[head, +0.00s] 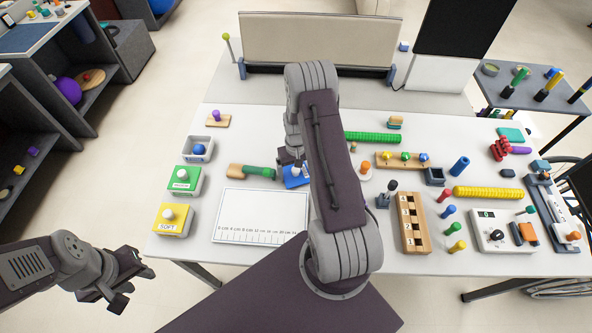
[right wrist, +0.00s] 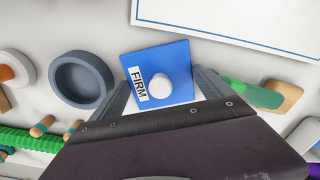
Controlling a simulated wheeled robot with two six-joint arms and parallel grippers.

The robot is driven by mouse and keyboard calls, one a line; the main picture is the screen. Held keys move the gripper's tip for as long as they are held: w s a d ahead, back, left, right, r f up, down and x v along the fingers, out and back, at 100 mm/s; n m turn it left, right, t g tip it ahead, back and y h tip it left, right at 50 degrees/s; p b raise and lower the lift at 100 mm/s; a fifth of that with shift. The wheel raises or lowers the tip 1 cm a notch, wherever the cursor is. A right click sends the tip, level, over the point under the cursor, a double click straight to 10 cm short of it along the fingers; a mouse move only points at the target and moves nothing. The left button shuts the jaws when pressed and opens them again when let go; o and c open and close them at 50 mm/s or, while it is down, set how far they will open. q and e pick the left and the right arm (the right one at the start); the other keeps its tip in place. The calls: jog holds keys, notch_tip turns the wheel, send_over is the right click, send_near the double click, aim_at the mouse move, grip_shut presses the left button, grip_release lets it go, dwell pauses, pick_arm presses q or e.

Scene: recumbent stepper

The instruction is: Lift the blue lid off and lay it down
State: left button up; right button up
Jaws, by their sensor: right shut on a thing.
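The blue lid (head: 292,181) is square with a white knob, and it is partly hidden by my right arm in the head view. In the right wrist view the blue lid (right wrist: 178,62) carries a FIRM label and sits between the two fingers. My right gripper (right wrist: 160,82) is shut on it. The lid is right of the green-handled item, near the ruled board's upper right corner; I cannot tell whether it touches the table. A white box (head: 196,155) at the left stands uncovered with a blue ball (head: 199,149) inside. My left gripper (head: 116,287) is open and empty, off the table's front left.
Boxes with a green lid (head: 184,178) and a yellow SOFT lid (head: 170,219) stand at the left. The ruled white board (head: 261,215) lies in front. A round grey dish (right wrist: 80,80) and a green ribbed rod (head: 372,138) are nearby. The right side is crowded.

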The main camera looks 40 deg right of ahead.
jog(key=o, duration=1.8)
notch_tip(320, 180, up, 9)
jog(key=shift+r, duration=0.1)
